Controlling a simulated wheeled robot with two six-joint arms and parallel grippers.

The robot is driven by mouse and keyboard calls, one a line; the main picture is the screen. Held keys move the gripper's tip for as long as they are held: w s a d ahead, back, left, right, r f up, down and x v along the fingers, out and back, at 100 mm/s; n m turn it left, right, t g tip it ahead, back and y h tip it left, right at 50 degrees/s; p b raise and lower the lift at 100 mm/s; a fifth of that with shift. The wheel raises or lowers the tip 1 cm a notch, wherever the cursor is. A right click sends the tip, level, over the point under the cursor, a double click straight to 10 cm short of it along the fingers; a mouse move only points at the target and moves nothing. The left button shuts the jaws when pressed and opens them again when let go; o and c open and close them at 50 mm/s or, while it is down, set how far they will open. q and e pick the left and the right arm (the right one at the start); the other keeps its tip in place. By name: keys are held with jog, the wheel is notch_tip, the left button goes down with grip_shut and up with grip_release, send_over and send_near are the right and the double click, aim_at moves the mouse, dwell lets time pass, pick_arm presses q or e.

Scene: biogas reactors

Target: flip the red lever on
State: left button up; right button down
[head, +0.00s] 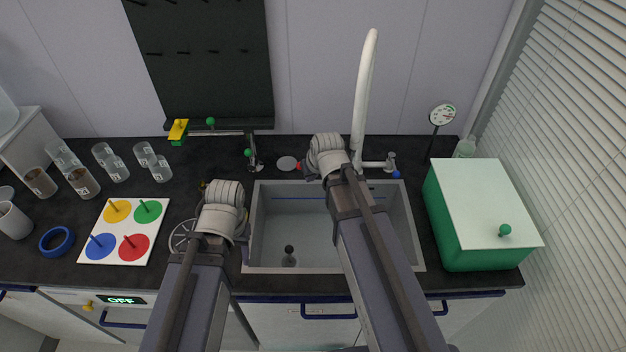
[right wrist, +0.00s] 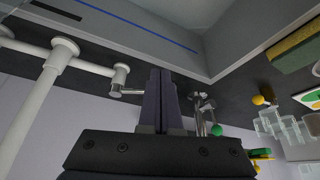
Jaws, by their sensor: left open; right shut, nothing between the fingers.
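The red lever (head: 299,166) shows as a small red tip on the left side of the white sink faucet (head: 364,100), at the back edge of the sink. My right wrist covers most of it in the head view. My right gripper (right wrist: 161,98) is shut and empty, and its fingers are close to the faucet's side fitting (right wrist: 120,76). The red tip does not show in the right wrist view, so I cannot tell whether the fingers touch it. My left gripper (head: 222,198) is left of the sink, and its fingertips are hidden under the wrist.
A blue lever (head: 396,174) is on the faucet's right side. A second tap with a green knob (head: 249,153) stands to the left. The grey sink (head: 270,225) holds a dark-knobbed item. A green box (head: 465,230) stands right; beakers and a peg board (head: 125,250) are left.

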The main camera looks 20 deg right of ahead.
pick_arm(q)
notch_tip(320, 180, down, 4)
jog(key=b, duration=0.3)
jog(key=shift+f, duration=0.2)
jog(key=shift+r+p, duration=0.6)
jog(key=shift+r, duration=0.25)
pick_arm(e)
jog(key=w+f, duration=0.2)
jog(key=w, duration=0.3)
jog(key=shift+w+a+f, duration=0.25)
jog(key=shift+w+f, duration=0.05)
jog(key=shift+f, duration=0.05)
jog(key=shift+w+a, duration=0.1)
jog(key=shift+w+a, duration=0.4)
jog(key=shift+w, duration=0.2)
jog(key=shift+s, duration=0.15)
